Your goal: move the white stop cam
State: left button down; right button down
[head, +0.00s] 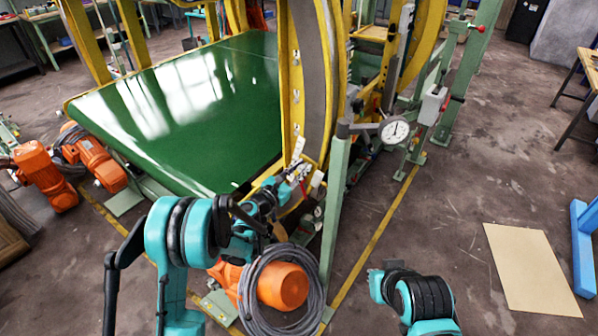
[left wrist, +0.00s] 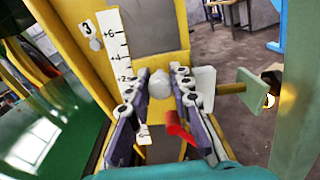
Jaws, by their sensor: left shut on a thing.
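My left gripper (head: 290,181) is at the foot of the yellow ring frame. In the left wrist view, its fingers (left wrist: 161,88) are closed on a pale rounded knob (left wrist: 160,84). A white block (left wrist: 205,88) stands just right of the right finger, which partly hides it; a short yellow rod is beside it. This block looks like the white stop cam, and it also shows in the head view (head: 318,178). I cannot tell whether the knob belongs to it. A red lever (left wrist: 181,131) lies below, between the fingers.
A white scale (left wrist: 114,45) with numbers is on the yellow frame (left wrist: 75,55) left of the fingers. A green post (head: 334,215) with a dial gauge (head: 394,130) stands close right. An orange motor (head: 283,286) with coiled cable is below.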

pick_arm(q)
jog(key=c, duration=1.6)
grip_release()
jog(key=v, duration=1.2)
jog(key=shift+a+f, duration=0.1)
